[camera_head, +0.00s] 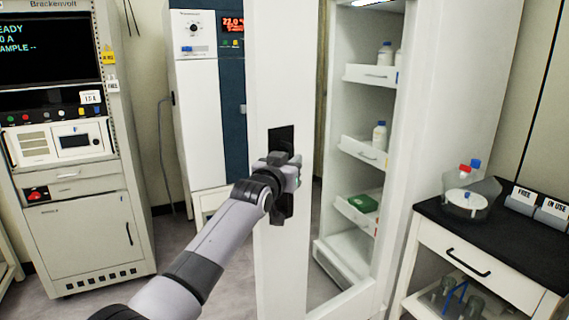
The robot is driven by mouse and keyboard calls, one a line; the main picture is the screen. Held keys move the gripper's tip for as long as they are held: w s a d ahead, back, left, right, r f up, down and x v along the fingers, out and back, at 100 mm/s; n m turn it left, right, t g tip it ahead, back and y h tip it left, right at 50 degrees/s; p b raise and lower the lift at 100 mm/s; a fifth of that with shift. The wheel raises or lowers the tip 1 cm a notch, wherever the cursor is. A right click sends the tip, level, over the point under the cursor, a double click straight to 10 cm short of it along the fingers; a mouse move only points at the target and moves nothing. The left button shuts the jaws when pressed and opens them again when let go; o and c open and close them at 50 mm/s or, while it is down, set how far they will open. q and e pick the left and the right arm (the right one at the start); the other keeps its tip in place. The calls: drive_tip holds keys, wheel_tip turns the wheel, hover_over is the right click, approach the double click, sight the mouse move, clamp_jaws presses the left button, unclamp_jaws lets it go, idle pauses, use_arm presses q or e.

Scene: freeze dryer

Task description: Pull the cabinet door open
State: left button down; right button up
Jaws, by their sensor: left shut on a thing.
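The cabinet door (285,80) is a tall white panel standing in the middle of the view, swung out from the white cabinet (450,90). The cabinet's shelves show to the right of the door. A dark handle (281,138) sits partway down the door. My left gripper (284,172) is at this handle, shut on it, and its wrist hides much of the handle. My left arm reaches in from the bottom left. My right gripper is out of view.
A black-topped bench (500,225) with a clear container (470,200) stands at the right. An instrument rack (75,150) is at the left, and a white and blue unit (200,110) stands behind the door. Grey floor shows between them.

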use_arm(q)
drive_tip(key=shift+s+d+r, duration=0.35)
drive_tip(key=shift+d+r, duration=0.05)
drive_tip(key=shift+d, duration=0.15)
drive_tip(key=c, duration=1.3)
unclamp_jaws()
drive_tip(key=shift+o, duration=0.3)
drive_tip(key=shift+w+d+f, duration=0.1)
drive_tip(key=shift+d+f, duration=0.05)
drive_tip(key=shift+d, duration=0.05)
drive_tip(key=shift+f, duration=0.1)
drive_tip(key=shift+a+f, duration=0.1)
drive_tip(key=shift+a, duration=0.05)
drive_tip(key=shift+a, duration=0.15)
drive_tip(key=v, duration=0.7)
